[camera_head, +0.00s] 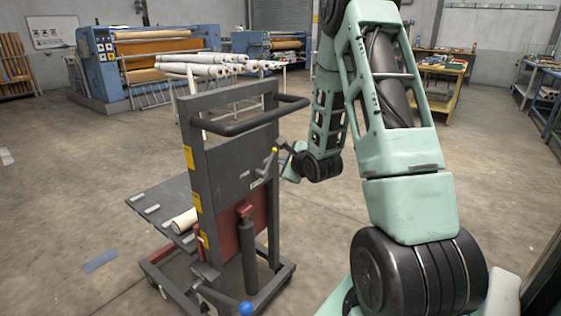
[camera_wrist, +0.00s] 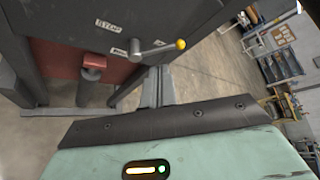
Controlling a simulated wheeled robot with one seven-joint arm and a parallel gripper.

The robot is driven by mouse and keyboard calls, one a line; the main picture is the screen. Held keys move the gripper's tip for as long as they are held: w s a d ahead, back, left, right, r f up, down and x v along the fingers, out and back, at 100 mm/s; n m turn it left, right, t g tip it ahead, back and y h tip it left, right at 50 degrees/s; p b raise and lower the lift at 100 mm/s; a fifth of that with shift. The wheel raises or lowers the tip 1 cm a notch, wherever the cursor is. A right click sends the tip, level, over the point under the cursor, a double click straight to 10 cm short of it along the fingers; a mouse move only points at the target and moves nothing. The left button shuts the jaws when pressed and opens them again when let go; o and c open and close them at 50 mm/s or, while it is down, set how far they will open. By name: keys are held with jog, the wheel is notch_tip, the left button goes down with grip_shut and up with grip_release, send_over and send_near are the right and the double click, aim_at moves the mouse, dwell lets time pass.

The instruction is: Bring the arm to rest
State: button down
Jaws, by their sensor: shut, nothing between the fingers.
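My gripper (camera_head: 285,162) is at the end of my green arm, close to the back panel of a grey lift cart (camera_head: 230,165). Its fingers show in the wrist view (camera_wrist: 158,72), shut with nothing between them. A small lever (camera_head: 266,165) with a yellow knob (camera_head: 274,150) sits on the cart's panel, just left of the gripper. In the wrist view the lever (camera_wrist: 155,48) points right to its yellow knob (camera_wrist: 181,44), just beyond the fingertips. I cannot tell whether the fingers touch it.
The cart has a push handle (camera_head: 250,118), a platform (camera_head: 150,208) with a pale roll (camera_head: 184,221), and a foot pedal with a blue knob (camera_head: 246,308). A blue calender press (camera_head: 100,65) and a stack of rolls (camera_head: 215,65) stand behind.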

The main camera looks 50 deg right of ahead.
jog(key=v, duration=0.5)
jog(key=shift+a, duration=0.1)
jog(key=a+r+n+g+y+p, duration=0.3)
jog(key=a+n, duration=0.6)
jog(key=a, duration=0.5)
jog(key=a+r+n+g+y+p, duration=0.25)
jog(key=a+n, duration=0.65)
jog(key=a, duration=0.5)
jog(key=s+a+r+n+g+p, duration=0.2)
jog(key=s+a+r+n+g, duration=0.1)
jog(key=s+a+n, duration=0.5)
jog(key=s+a+r+n+g+p, duration=0.3)
jog(key=s+a+n, duration=0.5)
jog(key=s+n, duration=0.3)
jog(key=s+r+g, duration=0.1)
jog(key=s+r, duration=0.1)
jog(key=s, duration=0.1)
jog(key=shift+s, duration=0.4)
